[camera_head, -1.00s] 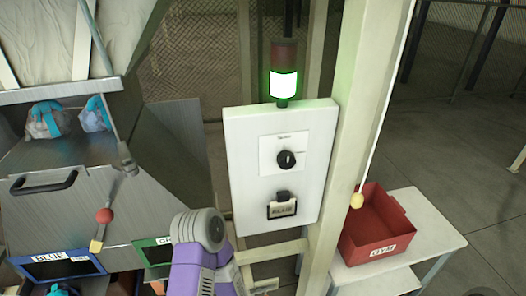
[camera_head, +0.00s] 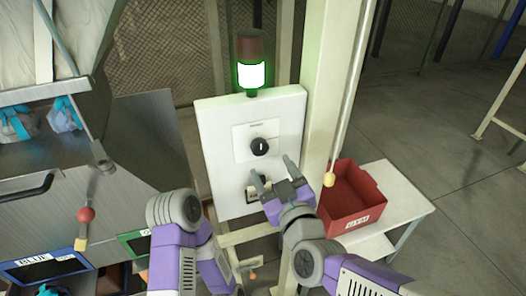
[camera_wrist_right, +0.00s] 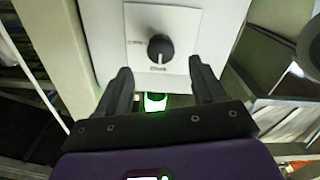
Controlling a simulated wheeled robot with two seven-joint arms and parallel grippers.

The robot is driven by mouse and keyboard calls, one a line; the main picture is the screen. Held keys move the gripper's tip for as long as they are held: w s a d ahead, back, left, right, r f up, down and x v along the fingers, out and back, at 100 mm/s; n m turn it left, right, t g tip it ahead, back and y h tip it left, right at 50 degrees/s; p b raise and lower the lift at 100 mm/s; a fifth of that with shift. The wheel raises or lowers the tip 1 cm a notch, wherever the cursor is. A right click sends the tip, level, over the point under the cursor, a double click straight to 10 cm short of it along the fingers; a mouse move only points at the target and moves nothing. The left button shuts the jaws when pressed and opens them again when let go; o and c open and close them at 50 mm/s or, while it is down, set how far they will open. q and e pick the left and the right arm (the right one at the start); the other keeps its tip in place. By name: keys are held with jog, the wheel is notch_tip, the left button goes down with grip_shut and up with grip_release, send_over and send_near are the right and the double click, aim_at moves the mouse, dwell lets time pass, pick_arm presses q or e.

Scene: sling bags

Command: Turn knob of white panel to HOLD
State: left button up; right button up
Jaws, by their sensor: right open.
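The white panel (camera_head: 215,130) stands upright on a post in the head view. Its round black knob (camera_head: 260,147) sits on a white label plate, with its pale pointer mark roughly upright toward the lamp side. My right gripper (camera_head: 272,169) is open and empty, with its fingertips just below and right of the knob. In the right wrist view the knob (camera_wrist_right: 160,48) lies beyond the gap between the open fingers (camera_wrist_right: 160,70), apart from them. The label lettering is too small to read. My left arm shows at lower left, but its gripper does not.
A green-lit lamp (camera_head: 251,74) tops the panel. A lower switch (camera_head: 256,184) is partly hidden by my right gripper. A red bin (camera_head: 349,200) stands on a white table (camera_head: 408,203) at right. A cord with a yellow end (camera_head: 329,180) hangs near the post.

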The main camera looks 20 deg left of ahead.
aim_at(262, 152)
jog(key=x, duration=0.7)
jog(key=shift+f, duration=0.1)
jog(key=shift+c, duration=0.2)
jog(key=c, duration=1)
